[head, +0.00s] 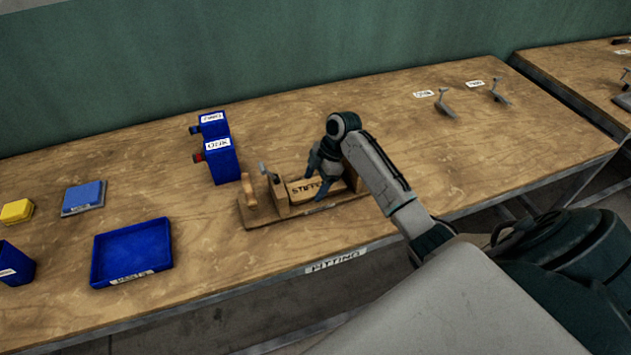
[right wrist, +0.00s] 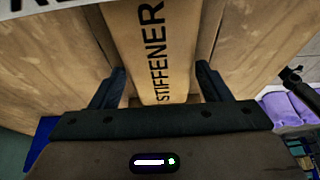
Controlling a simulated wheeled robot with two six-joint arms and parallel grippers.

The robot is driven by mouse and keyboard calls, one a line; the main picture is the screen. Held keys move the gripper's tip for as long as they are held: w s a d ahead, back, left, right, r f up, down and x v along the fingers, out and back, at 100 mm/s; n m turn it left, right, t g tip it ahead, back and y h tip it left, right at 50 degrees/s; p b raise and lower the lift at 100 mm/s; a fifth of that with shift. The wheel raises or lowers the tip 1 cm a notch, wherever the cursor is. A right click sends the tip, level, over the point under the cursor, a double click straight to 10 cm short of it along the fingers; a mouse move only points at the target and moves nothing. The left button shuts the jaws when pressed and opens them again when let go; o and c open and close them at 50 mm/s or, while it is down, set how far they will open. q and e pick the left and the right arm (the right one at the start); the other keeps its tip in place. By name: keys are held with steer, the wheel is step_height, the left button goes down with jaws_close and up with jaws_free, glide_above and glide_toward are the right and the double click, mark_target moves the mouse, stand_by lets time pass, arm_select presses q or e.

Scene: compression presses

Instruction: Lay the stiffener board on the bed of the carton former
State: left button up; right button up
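The carton former is a wooden press (head: 272,214) with a base plate, an upright handle at its left and a small metal lever. The stiffener board (head: 300,189), tan with black "STIFFENER" lettering, lies on it, between the press's upright parts. My right gripper (head: 322,176) is over the board's right part and hides some of it. In the right wrist view the board (right wrist: 155,50) runs between the two fingers of the right gripper (right wrist: 161,85). The fingers are apart, with a gap seen at the left finger. My left gripper is not in view.
Blue bins (head: 221,158) stand just behind and left of the press. Small metal tools (head: 445,105) lie at the back right. The bench right of the press is largely clear.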

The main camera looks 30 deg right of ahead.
steer(key=o, duration=0.3)
steer(key=shift+r, duration=0.1)
steer(key=b+v, duration=0.3)
steer(key=v, duration=0.7)
steer(key=shift+d+r, duration=0.2)
steer(key=shift+r, duration=0.1)
steer(key=shift+f, duration=0.1)
